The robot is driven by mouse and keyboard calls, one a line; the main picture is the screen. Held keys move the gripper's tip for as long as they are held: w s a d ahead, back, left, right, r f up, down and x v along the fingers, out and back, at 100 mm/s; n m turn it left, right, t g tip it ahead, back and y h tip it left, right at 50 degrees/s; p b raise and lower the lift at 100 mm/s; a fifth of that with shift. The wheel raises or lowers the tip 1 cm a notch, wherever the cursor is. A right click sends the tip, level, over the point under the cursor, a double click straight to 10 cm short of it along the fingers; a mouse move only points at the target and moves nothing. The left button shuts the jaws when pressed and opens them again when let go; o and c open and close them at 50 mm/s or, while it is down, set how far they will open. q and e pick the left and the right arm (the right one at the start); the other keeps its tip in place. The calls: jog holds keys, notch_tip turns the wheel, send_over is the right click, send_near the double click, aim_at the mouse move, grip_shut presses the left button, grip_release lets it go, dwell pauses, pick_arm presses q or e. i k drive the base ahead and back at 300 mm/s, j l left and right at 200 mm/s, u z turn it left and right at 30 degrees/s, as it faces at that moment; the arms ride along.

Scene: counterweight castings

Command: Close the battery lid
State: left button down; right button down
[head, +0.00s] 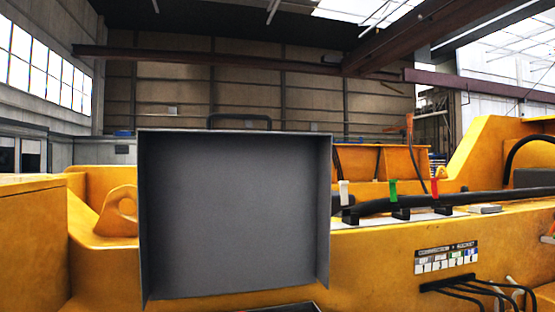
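The battery lid (236,215) is a grey, shallow box-shaped cover with a raised rim. It stands upright, open, in the middle of the head view, with its inner side facing me. A dark handle (240,119) shows above its top edge. Part of a dark edge (285,308) shows below the lid at the bottom of the picture; the rest of what lies under it is out of view. Neither of my grippers is in view.
A yellow casting (390,245) extends around and behind the lid. To the right, a thick black cable (460,198) runs along it, with white, green (393,190) and red (435,187) tags. Dark rods (480,288) stick out at the lower right. A yellow block (32,240) stands at left.

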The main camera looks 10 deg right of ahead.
aim_at(223, 213)
jog(key=i+l+u, duration=0.2)
jog(key=l+u, duration=0.25)
jog(key=l, duration=0.4)
jog(key=i+l+u, duration=0.1)
jog(key=l+u, duration=0.3)
jog(key=l, duration=0.45)
jog(key=l+u, duration=0.45)
jog(key=l, duration=0.4)
jog(key=k, duration=0.05)
